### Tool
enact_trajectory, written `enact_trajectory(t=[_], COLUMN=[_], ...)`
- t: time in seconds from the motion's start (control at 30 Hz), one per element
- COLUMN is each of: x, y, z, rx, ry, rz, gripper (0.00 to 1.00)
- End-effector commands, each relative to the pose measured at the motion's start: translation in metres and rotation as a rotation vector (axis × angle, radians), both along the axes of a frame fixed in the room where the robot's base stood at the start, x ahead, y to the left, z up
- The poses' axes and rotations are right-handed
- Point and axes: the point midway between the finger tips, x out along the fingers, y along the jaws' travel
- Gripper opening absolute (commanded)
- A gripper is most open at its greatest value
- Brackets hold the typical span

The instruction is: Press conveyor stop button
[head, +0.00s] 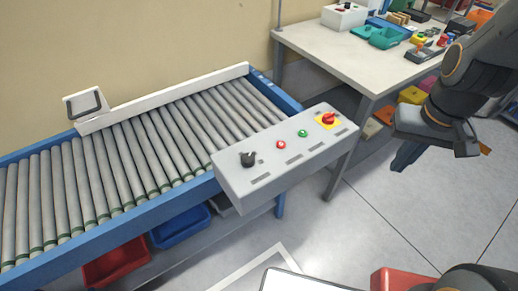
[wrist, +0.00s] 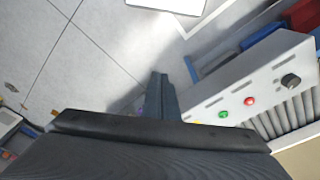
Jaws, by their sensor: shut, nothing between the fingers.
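A grey control box (head: 235,180) is mounted at the near right end of the roller conveyor (head: 150,150). On its top are a black knob (head: 248,159), a small red button (head: 281,145), a green button (head: 303,133) and a red switch on a yellow plate (head: 328,119). The wrist view also shows the red button (wrist: 249,101), green button (wrist: 223,114) and black knob (wrist: 290,81). My gripper (head: 403,158) is shut and empty, to the right of the box and apart from it. Its fingers (wrist: 162,95) point away from the wrist camera.
A white workbench (head: 345,55) with teal trays and small parts stands behind at the right, with coloured bins beneath. Red and blue bins (head: 180,226) lie under the conveyor. Open floor (head: 370,220) lies between the box and my arm.

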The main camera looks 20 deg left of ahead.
Motion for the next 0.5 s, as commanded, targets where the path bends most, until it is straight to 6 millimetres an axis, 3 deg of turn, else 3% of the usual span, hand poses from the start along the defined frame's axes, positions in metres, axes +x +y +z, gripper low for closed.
enact_trajectory(t=[0.33,0.5], x=[0.000,0.004], y=[0.001,0.017], z=[0.000,-0.002], rx=[-0.003,-0.052], ry=[0.002,0.045], rz=[0.009,0.152], gripper=[0.00,0.00])
